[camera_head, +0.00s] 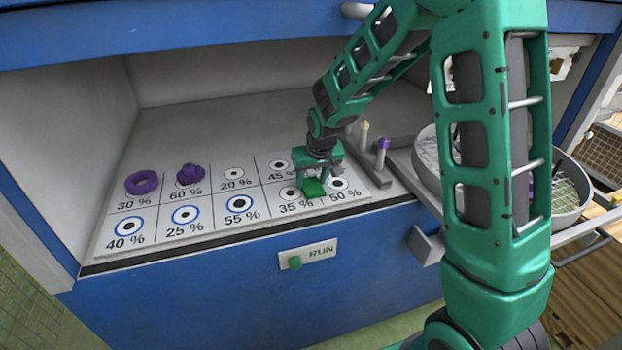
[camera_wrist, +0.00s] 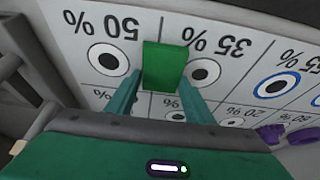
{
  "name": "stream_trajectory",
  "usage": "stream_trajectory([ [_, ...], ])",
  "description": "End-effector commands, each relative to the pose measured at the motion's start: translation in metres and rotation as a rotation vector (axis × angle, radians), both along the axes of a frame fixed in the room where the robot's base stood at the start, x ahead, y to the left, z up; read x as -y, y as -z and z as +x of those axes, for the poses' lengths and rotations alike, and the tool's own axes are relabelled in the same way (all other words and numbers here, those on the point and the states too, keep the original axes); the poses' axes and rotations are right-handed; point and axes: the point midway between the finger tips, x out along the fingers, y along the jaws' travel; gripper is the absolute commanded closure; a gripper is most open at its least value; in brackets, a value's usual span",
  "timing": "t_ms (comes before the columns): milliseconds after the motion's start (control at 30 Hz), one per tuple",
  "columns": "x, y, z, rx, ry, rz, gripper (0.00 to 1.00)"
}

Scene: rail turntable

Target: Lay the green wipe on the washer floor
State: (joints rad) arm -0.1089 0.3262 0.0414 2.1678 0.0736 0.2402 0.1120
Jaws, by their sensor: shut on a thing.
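The green wipe (camera_head: 314,188) is a small folded green piece above the labelled board, near the 35 % and 50 % marks. My gripper (camera_head: 313,178) is shut on it and points down. In the wrist view, the wipe (camera_wrist: 165,66) sits between my two fingertips (camera_wrist: 158,92), over the line between those two marks. Whether it touches the board is hard to tell. The blue cabinet with the open grey bay looks like the washer; its bare grey floor (camera_head: 215,120) shows behind the board.
The white board (camera_head: 150,232) carries ringed percent marks. A purple ring (camera_head: 142,182) and a purple knobbed part (camera_head: 190,174) sit at its left. Two pegs, one purple-topped (camera_head: 382,150), stand at right. A round tub (camera_head: 568,190) is further right.

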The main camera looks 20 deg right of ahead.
Motion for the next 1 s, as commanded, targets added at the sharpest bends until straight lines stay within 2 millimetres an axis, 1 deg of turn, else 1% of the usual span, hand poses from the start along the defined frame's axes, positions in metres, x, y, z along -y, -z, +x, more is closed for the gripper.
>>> stream_trajectory([
  [100, 0.000, 0.003, 0.000, -0.001, 0.000, 0.000, 0.70],
  [133, 0.000, 0.003, 0.000, -0.001, 0.000, 0.000, 0.48],
  [200, 0.000, 0.003, 0.000, -0.001, 0.000, 0.000, 0.34],
  [467, 0.000, 0.003, 0.000, -0.001, 0.000, 0.000, 0.34],
  [567, 0.000, -0.001, 0.000, 0.001, 0.000, 0.000, 0.34],
  [667, 0.000, -0.010, -0.002, 0.001, 0.000, 0.000, 0.34],
  [1000, 0.000, -0.057, -0.021, 0.002, 0.000, 0.000, 0.34],
])
